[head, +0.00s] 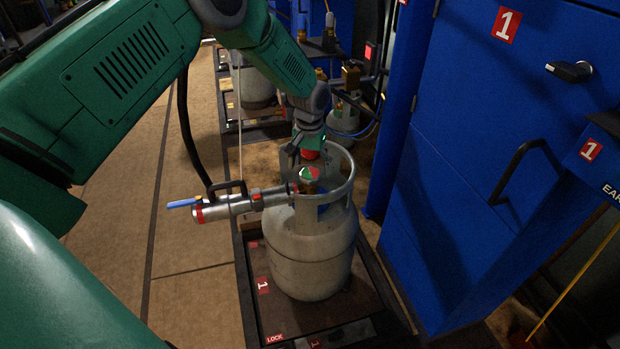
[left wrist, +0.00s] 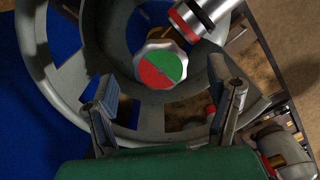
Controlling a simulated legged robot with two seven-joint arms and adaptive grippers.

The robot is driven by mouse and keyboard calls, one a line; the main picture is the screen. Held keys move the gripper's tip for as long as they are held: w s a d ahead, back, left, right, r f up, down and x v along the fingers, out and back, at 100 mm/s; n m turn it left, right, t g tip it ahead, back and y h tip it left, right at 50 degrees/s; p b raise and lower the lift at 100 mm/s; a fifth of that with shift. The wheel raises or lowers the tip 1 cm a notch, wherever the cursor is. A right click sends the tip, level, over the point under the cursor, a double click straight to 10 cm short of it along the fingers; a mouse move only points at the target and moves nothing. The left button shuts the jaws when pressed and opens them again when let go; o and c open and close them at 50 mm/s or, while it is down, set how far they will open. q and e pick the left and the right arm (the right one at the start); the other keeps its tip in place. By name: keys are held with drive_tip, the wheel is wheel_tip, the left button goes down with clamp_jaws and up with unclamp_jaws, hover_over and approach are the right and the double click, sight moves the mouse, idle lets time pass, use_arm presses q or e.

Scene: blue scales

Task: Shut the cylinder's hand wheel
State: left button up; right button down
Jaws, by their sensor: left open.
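The gas cylinder (head: 311,255) is grey and stands upright on a dark scale platform (head: 250,290). Its hand wheel (head: 309,174), with a red and green top, sits inside the grey collar ring (head: 349,185). In the left wrist view the hand wheel (left wrist: 160,66) shows green at upper right and red at lower left. My left gripper (head: 309,155) is above the collar, just behind the wheel in the head view. In the left wrist view its two fingers (left wrist: 170,95) are spread apart, with the wheel beyond them and nothing between the tips. My right gripper is not in view.
A silver filling connector (head: 235,206) with a blue lever (head: 182,203) joins the cylinder's valve from the left; a black hose hangs to it. A blue cabinet (head: 470,150) stands close on the right. Another cylinder (head: 257,85) stands behind. Brown floor lies open at left.

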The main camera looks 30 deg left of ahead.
sight(310, 175)
use_arm(q)
drive_tip(key=shift+f, duration=1.35)
drive_tip(key=c, duration=1.2)
